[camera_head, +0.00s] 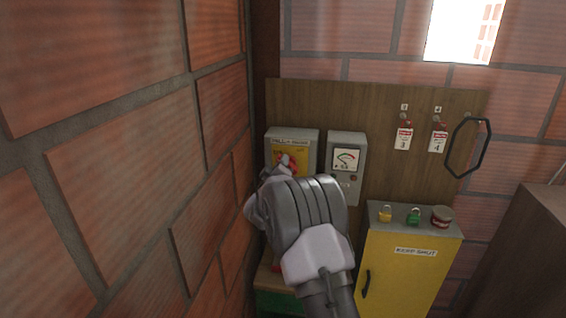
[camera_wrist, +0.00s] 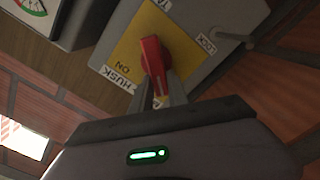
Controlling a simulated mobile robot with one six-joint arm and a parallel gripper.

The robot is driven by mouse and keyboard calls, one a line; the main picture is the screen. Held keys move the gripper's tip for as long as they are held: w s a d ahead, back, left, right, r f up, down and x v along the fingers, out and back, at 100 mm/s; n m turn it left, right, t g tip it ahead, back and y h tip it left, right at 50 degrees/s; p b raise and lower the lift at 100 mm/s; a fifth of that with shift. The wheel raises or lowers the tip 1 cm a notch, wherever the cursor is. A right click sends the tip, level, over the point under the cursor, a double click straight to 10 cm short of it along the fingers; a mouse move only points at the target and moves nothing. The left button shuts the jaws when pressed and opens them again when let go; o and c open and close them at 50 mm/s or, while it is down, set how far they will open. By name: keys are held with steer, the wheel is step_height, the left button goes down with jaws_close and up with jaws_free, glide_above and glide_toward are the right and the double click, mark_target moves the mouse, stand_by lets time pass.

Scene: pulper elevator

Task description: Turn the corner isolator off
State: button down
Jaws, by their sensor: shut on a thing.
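The corner isolator is a grey box (camera_head: 307,135) with a yellow plate, fixed to the wooden board beside the left brick wall. Its red handle (camera_head: 284,161) shows just above my gripper (camera_head: 272,178) in the head view. In the wrist view the red handle (camera_wrist: 154,60) stands out from the yellow plate (camera_wrist: 182,48), with the letters ON beside it. My gripper (camera_wrist: 162,88) is shut on the handle's near end. My wrist hides the lower part of the box in the head view. The OFF mark cannot be made out.
A grey meter box (camera_head: 346,141) is close on the right. A yellow cabinet (camera_head: 410,270) with padlocks and a tin on top stands below. The left brick wall (camera_head: 120,150) is close to my arm.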

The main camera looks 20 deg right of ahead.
steer(key=shift+w+a+f+n+p, duration=0.1)
steer(key=shift+f+n+p, duration=0.2)
steer(key=shift+n, duration=0.95)
steer(key=shift+a+f+n+p, duration=0.1)
steer(key=shift+f+n+p, duration=0.15)
steer(key=shift+n, duration=0.95)
steer(key=shift+w+a+f+n+p, duration=0.1)
steer(key=shift+f+n+p, duration=0.2)
steer(key=shift+n, duration=0.95)
steer(key=shift+s, duration=0.1)
steer(key=c, duration=1.3)
jaws_free()
steer(key=shift+r, duration=0.1)
steer(key=shift+s, duration=0.1)
steer(key=b+v, duration=0.2)
steer(key=v, duration=1.5)
steer(key=shift+s+a, duration=0.1)
steer(key=shift+a, duration=0.05)
